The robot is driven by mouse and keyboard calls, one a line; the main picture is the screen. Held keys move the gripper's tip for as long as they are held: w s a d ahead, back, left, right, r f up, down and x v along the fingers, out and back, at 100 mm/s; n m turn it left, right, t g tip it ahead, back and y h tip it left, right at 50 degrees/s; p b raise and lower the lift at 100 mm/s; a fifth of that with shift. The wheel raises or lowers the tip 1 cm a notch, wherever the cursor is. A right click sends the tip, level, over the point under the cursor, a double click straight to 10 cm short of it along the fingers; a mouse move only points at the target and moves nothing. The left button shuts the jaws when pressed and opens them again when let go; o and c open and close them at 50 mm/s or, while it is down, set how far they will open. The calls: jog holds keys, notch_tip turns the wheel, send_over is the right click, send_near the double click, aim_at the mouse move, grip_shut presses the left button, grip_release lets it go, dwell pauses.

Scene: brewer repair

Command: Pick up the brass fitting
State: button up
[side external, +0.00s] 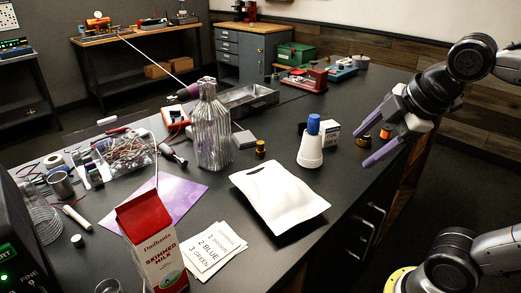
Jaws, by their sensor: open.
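A small brass-coloured piece (260,149) with a dark part stands on the black bench, between the clear ribbed bottle and the white pouch. Another small brass-coloured piece (363,140) shows at the right, seen between my gripper's fingers. I cannot tell for certain which one is the brass fitting. My gripper (364,147) is open, with two purple fingers pointing left over the right edge of the bench. Nothing is visibly held. How far the fingers are from the right-hand piece is hard to judge from this view.
A red-and-white milk carton (155,245) stands in front. A small orange item (386,132) is close to my fingers. Cluttered wires (125,155) lie left.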

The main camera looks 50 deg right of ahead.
jog(key=w+d+r+n, duration=0.1)
jog(key=w+r+n, duration=0.3)
jog(key=w+n, duration=0.15)
jog(key=n+g+h, duration=0.2)
jog(key=n+g, duration=0.1)
jog(key=n, duration=0.7)
send_over(260, 143)
jog(key=s+a, duration=0.2)
notch_tip(260, 143, down, 17)
jog(key=shift+h, duration=0.3)
jog(key=shift+x, duration=3.4)
jog(key=shift+s, duration=0.1)
jog(key=shift+c, duration=0.3)
grip_shut()
